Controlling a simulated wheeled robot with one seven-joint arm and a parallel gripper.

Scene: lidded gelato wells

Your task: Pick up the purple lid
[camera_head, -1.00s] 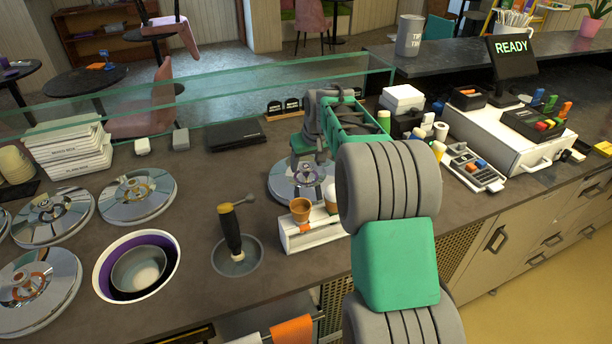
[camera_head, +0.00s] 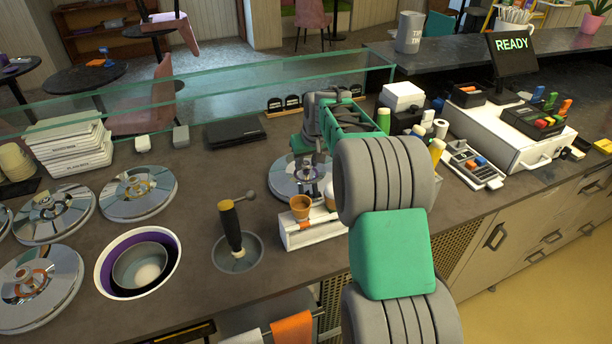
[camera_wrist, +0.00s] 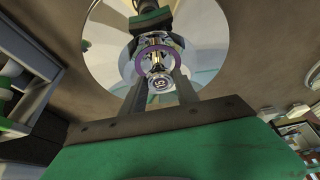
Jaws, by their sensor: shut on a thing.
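The purple lid is a round, mirror-like metal disc (camera_wrist: 205,40) with a purple ring (camera_wrist: 139,65) around its central knob. In the head view the lid (camera_head: 283,186) is at the middle of the counter, partly hidden by my arm and the cone stand. My gripper (camera_wrist: 159,76) is over the lid's centre, its two fingers shut on the knob. It shows small and mostly covered by my arm in the head view (camera_head: 304,168). I cannot tell whether the lid's rim touches the counter.
A white stand (camera_head: 310,234) with a cone is just in front of the lid. A scoop (camera_head: 231,228) rests in a well to the left. An open purple-lined well (camera_head: 107,270) and several other lids (camera_head: 138,194) lie farther left. A glass guard (camera_head: 200,92) runs behind.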

